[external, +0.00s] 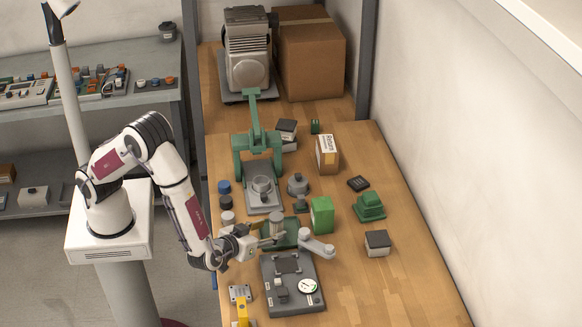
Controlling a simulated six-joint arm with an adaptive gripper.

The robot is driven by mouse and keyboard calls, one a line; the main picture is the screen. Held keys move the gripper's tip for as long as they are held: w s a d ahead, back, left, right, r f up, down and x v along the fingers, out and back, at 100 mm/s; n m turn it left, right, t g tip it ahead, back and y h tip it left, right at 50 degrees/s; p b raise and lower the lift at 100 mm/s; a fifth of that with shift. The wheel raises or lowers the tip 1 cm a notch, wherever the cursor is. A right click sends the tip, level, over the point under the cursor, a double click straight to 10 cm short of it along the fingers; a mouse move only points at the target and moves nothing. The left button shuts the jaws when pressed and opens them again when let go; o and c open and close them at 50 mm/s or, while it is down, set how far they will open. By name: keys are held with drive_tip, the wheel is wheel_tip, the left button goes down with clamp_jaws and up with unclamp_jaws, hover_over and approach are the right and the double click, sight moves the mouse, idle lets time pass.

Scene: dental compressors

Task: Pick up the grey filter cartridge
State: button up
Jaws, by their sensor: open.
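A small grey cylinder (277,224), which looks like the grey filter cartridge, stands upright at a green tray (291,240) in the middle of the bench. My gripper (270,240) is open and reaches in from the left, low at the cylinder. Its fingers are close beside the cylinder's lower part; I cannot tell whether they touch it. The cylinder's base is partly hidden by the fingers.
A dark test unit with a gauge (291,284) lies in front. A green press (258,160) stands behind. The bench's right front (400,295) is clear.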

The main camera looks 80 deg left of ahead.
sight(272, 230)
drive_tip(key=shift+x, duration=1.85)
drive_tip(key=shift+w+d+r, duration=0.1)
drive_tip(key=shift+w, duration=0.05)
drive_tip(key=c, duration=1.3)
